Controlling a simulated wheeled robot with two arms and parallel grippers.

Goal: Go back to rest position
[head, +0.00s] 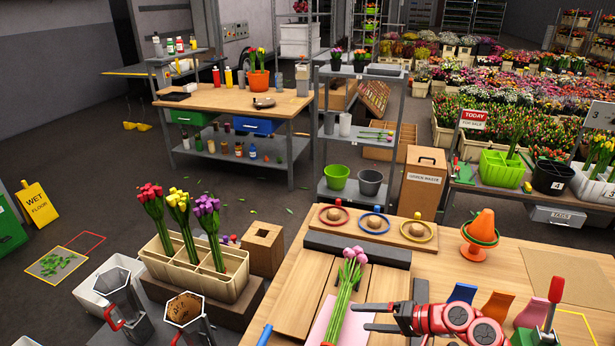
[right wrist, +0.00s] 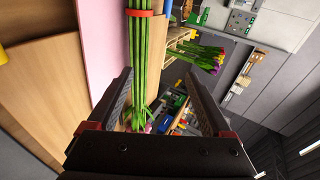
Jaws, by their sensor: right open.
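My right gripper (head: 374,318) is open and empty, just right of the pink tulip bunch (head: 345,292) in the head view. The bunch has green stems and lies over a pink sheet (head: 323,322) on the wooden workbench. In the right wrist view, the green stems (right wrist: 150,60) with a red band (right wrist: 140,13) show beyond the open jaws (right wrist: 162,85), which do not grip them. A cream divided crate (head: 205,283) at left holds red tulips (head: 151,200), yellow tulips (head: 178,207) and purple tulips (head: 208,213). My left gripper is not seen.
An orange cone (head: 482,232) with a green ring stands on the bench's right. A tray (head: 375,224) with ringed items lies at the back. A cardboard box (head: 424,181) stands behind. Grey jugs (head: 122,296) with red handles are at lower left. The bench right of centre has free room.

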